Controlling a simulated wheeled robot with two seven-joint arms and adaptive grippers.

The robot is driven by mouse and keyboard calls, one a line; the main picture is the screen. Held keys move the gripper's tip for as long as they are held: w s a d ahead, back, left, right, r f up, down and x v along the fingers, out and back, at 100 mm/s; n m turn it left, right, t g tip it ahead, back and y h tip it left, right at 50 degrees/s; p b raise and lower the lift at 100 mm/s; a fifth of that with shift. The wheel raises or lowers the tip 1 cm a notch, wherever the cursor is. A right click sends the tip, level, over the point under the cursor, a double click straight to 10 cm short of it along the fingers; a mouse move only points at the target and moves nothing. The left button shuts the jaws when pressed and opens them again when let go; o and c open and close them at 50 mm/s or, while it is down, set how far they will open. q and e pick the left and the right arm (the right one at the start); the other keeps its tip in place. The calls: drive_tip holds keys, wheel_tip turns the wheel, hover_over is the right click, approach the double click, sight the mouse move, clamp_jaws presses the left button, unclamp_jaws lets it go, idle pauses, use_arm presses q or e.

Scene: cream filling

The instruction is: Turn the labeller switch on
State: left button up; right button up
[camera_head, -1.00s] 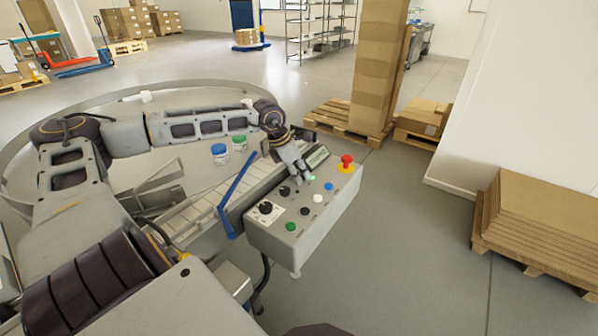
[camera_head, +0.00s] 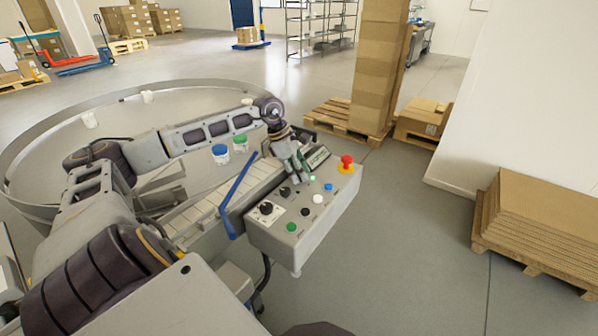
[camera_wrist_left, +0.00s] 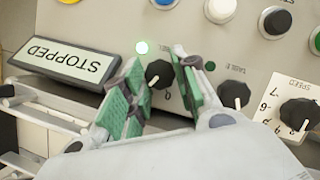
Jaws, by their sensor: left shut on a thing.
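The lamp also shows in the head view (camera_head: 312,178). My left gripper (camera_wrist_left: 160,85) has its green-padded fingers on both sides of this knob and is shut on it. In the head view my left gripper (camera_head: 298,181) reaches down onto the control box (camera_head: 325,216) and hides the knob. The display (camera_wrist_left: 62,64) reads STOPPED, upside down in the wrist view. My right gripper is not in view.
Next to the switch are the table knob (camera_wrist_left: 234,95) and the speed dial (camera_wrist_left: 297,113). A red emergency button (camera_head: 347,161) stands at the box's far end. A blue bar (camera_head: 238,195) rises beside the box. Jars with blue (camera_head: 220,152) and green lids (camera_head: 240,141) stand behind.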

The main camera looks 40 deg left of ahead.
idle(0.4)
use_arm(q)
drive_tip(key=o, duration=1)
drive_tip(key=shift+v, duration=5.95)
drive_tip(key=shift+w, duration=0.1)
